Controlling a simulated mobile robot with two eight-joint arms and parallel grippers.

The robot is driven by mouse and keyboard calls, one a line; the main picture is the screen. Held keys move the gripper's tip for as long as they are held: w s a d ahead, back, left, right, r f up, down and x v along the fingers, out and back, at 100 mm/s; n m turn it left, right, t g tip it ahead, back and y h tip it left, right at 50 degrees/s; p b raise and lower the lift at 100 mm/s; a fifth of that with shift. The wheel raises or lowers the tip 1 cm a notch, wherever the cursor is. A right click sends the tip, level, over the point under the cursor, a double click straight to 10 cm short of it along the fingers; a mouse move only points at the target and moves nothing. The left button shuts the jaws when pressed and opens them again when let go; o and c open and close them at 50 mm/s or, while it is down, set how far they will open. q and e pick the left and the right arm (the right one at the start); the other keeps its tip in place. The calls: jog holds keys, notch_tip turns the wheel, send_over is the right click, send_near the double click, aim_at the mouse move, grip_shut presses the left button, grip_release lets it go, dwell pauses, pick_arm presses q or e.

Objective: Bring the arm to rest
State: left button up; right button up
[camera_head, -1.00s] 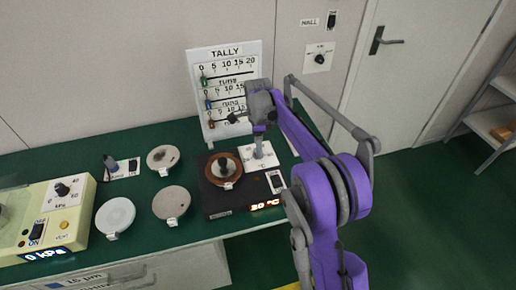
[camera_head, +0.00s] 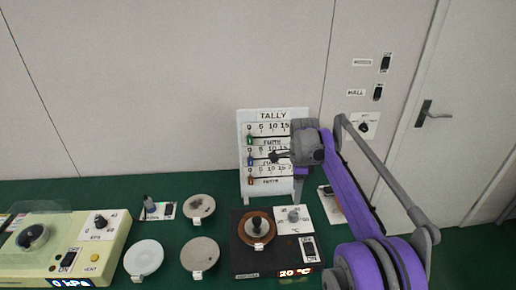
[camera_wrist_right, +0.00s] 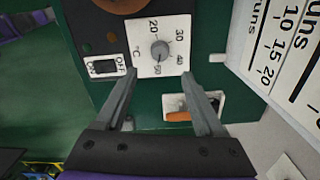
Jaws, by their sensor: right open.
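My right gripper (camera_head: 298,196) points down above the white dial panel of the hotplate (camera_head: 240,262), beside the tally board (camera_head: 243,190). In the right wrist view its two fingers (camera_wrist_right: 160,80) stand apart with nothing between them. The temperature knob (camera_wrist_right: 160,50) shows past the fingertips, apart from them. My right arm reaches in from the lower right, bent at its purple elbow. My left gripper is in neither view.
A brown round plate with a black knob (camera_head: 257,227) sits on the hotplate. Several discs, including a white one (camera_head: 143,257), lie on the green bench to its left. A cream vacuum unit (camera_head: 110,248) stands at far left. A door (camera_head: 465,110) is at right.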

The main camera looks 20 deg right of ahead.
jog(key=s+a+r+n+t+p, duration=0.3)
jog(key=s+a+r+n, duration=0.1)
jog(key=s+a+n, duration=0.75)
jog(key=s+a+f+n+t+p, duration=0.1)
jog(key=s+f+n, duration=0.2)
jog(key=s+n, duration=0.2)
jog(key=s+a+f+n+t, duration=0.1)
jog(key=s+f+n, duration=0.3)
jog(key=s, duration=0.8)
jog(key=shift+s+a+n+p, duration=0.25)
jog(key=shift+a+n+p, duration=0.1)
jog(key=shift+a+n, duration=0.6)
jog(key=shift+d, duration=0.25)
